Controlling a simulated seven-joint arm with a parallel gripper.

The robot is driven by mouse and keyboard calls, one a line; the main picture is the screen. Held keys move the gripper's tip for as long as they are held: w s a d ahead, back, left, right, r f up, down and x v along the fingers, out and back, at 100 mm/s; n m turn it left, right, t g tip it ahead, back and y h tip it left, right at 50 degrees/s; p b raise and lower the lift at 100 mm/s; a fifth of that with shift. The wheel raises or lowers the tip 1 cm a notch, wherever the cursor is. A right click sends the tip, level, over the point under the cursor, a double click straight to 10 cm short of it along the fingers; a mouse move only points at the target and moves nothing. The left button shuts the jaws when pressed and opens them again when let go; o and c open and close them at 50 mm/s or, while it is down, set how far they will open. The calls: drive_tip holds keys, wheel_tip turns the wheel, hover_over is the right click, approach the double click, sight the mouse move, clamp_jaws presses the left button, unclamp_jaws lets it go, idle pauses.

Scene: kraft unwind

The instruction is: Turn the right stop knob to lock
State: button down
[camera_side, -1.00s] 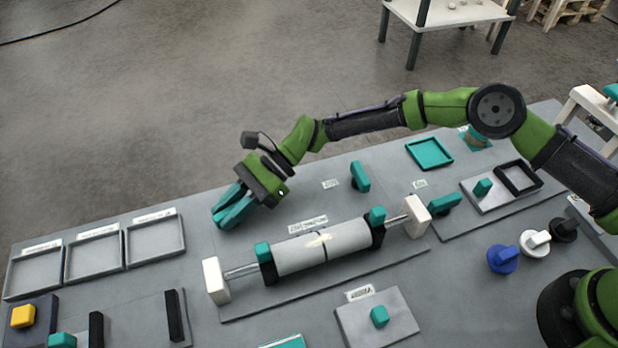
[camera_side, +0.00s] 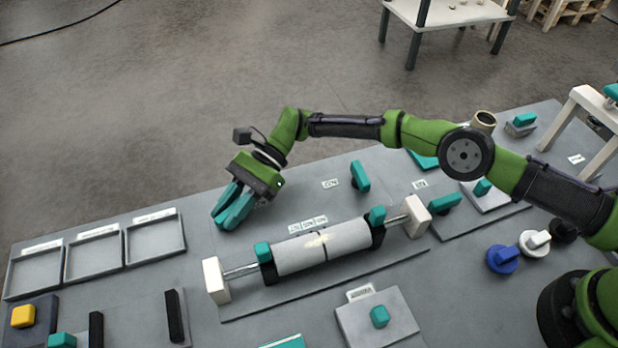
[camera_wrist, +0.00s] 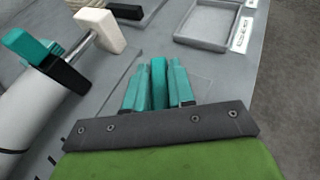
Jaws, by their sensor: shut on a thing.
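My gripper (camera_side: 233,207) is low over the left rear of the grey board. In the wrist view my gripper (camera_wrist: 158,88) has its teal fingers on both sides of an upright teal knob (camera_wrist: 158,78), shut on it. In the side view the fingers hide this knob. A similar teal knob (camera_side: 360,177) stands upright farther right, behind the roll, with a small label beside it. I cannot tell from the frames which mark the held knob points at.
A white roll (camera_side: 300,254) on a metal shaft lies in front of my gripper, with teal-topped holders and white end blocks (camera_side: 215,281). Grey trays (camera_side: 155,256) stand to the left. Blue (camera_side: 503,260) and white knobs are at the right.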

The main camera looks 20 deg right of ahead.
drive_tip(key=c, duration=1)
unclamp_jaws()
drive_tip(key=shift+c, duration=0.2)
drive_tip(key=v, duration=1.7)
drive_tip(key=shift+s, duration=0.1)
drive_tip(key=shift+c, duration=0.3)
